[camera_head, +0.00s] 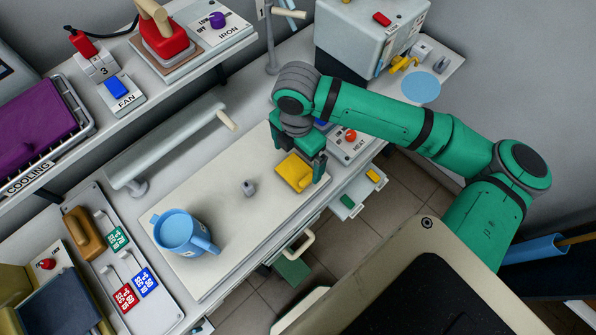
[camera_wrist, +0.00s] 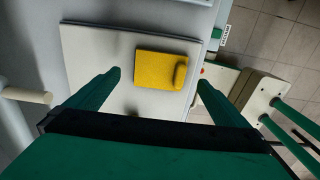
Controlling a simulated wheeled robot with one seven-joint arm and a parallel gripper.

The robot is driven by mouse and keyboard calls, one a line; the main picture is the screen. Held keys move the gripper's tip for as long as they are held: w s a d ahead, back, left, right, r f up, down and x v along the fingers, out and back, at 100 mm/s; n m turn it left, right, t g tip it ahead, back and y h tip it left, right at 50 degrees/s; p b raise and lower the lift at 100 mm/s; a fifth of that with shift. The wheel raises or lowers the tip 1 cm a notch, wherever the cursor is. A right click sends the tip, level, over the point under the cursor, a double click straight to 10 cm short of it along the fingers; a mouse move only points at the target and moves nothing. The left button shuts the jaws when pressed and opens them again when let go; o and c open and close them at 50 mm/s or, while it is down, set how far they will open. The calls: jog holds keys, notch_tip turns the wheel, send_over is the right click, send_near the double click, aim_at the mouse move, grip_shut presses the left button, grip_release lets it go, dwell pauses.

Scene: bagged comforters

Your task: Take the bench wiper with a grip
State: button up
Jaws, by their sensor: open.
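The bench wiper looks like the yellow block (camera_head: 293,172) with a raised rounded grip, lying on the pale board (camera_head: 225,240). In the wrist view the yellow block (camera_wrist: 155,70) lies ahead between my fingers, with its grip (camera_wrist: 180,74) at its right end, near my right finger. My gripper (camera_head: 299,157) is open and empty, pointing down at the wiper. One finger partly overlaps the wiper's right edge in the head view. In the wrist view my open fingers (camera_wrist: 159,79) show a gap on both sides of it. I cannot tell the exact height above it.
A HEAT switch box (camera_head: 352,143) is right of my gripper. A rail (camera_head: 168,145) runs behind the board. An open drawer (camera_head: 352,200) juts out at the front.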

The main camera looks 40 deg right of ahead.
aim_at(296, 171)
jog(key=shift+a+f, duration=0.15)
jog(key=shift+f, duration=1.15)
jog(key=shift+a+f, duration=0.1)
jog(key=shift+f, duration=1.15)
jog(key=c, duration=1.1)
